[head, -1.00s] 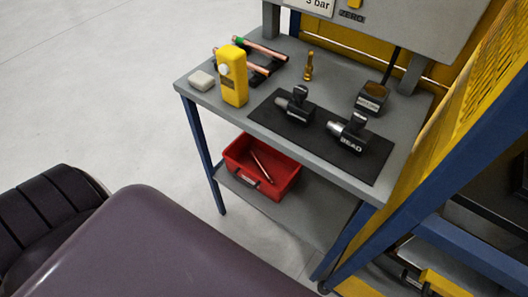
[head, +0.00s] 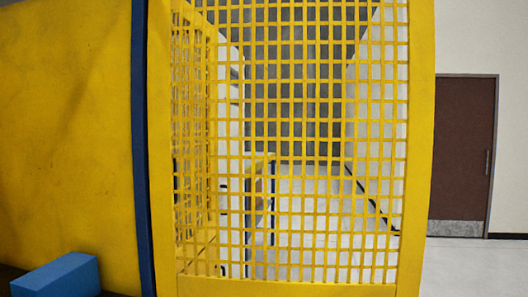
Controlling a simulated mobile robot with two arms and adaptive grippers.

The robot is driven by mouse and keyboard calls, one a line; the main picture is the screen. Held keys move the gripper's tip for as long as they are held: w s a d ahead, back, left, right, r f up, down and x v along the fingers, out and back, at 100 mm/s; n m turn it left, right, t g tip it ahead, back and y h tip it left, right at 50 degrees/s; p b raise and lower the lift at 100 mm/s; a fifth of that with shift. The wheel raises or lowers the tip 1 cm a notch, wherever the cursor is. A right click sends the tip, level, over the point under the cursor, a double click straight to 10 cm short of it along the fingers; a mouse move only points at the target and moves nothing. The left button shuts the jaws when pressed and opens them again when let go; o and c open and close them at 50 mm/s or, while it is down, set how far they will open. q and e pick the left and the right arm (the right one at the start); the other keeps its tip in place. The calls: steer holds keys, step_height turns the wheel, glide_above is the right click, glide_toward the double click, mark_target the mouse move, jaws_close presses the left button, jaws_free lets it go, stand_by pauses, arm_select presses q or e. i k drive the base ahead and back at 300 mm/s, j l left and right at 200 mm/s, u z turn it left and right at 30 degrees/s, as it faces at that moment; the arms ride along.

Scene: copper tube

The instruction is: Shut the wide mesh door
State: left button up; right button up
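The wide mesh door (head: 420,170), a yellow frame filled with square yellow mesh, stands upright and fills the middle of the head view. Its left side is beside a dark blue post (head: 143,150). Its right edge has no post beside it in view, and open room shows past it. The bottom of the frame runs near the lower picture edge. I cannot tell the door's exact angle. No handle or latch is visible on it. Neither of my grippers is in view.
A plain yellow panel (head: 65,120) fills the left side, with a blue block (head: 57,276) in front at lower left. Through the mesh I see another yellow mesh panel and pale floor. Beyond at right are a brown room door (head: 461,150) and clear pale floor (head: 475,268).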

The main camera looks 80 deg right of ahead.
mark_target(421, 63)
steer(key=k+l+u, duration=0.1)
steer(key=k+l, duration=0.8)
steer(key=k+l+u, duration=0.1)
steer(key=k+l, duration=0.9)
steer(key=l, duration=0.4)
steer(key=k+l, duration=0.1)
steer(key=l, duration=0.4)
steer(key=l+u, duration=0.1)
steer(key=l, duration=0.4)
steer(key=k+l, duration=0.2)
steer(key=l, duration=0.55)
steer(key=i+l, duration=0.15)
steer(key=l+u, duration=0.05)
steer(key=l, duration=0.05)
